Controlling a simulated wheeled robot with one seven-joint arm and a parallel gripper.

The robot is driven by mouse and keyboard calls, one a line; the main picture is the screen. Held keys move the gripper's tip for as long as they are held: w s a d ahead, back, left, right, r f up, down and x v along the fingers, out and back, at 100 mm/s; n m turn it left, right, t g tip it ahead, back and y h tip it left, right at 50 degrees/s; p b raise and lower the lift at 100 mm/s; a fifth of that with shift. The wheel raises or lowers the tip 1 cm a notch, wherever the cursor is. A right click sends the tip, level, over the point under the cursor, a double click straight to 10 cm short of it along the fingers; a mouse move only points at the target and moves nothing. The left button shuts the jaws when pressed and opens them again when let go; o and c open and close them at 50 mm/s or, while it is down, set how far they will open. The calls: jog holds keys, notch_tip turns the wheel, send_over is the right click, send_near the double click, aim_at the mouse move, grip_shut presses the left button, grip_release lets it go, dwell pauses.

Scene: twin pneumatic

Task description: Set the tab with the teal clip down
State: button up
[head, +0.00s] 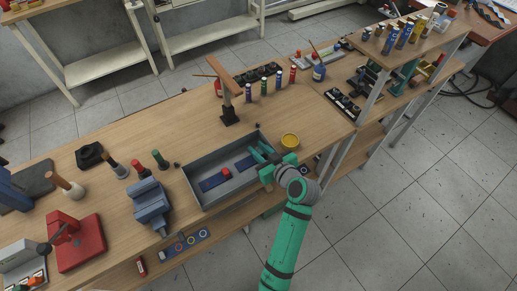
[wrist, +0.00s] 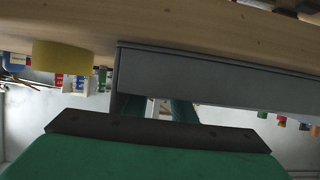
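A grey open tray (head: 190,176) lies on the wooden bench. Inside it are a flat dark blue piece (head: 211,183) with a small red block (head: 226,173) at its right end, and another dark blue piece (head: 245,163) further right. My gripper (head: 260,155) reaches over the right end of the tray, its green fingers pointing left. In the wrist view its fingers (wrist: 172,110) show partly behind a dark bar, close to the grey tray wall (wrist: 215,75). I cannot make out a teal clip apart from the green fingers, nor whether they hold anything.
A yellow round container (head: 290,141) stands right of the tray, close to my arm; it also shows in the wrist view (wrist: 62,57). A blue vise (head: 150,207) stands left of the tray. A wooden-topped stand (head: 229,110) is behind it.

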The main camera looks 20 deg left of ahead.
jog(key=shift+r, duration=0.2)
jog(key=v, duration=1.2)
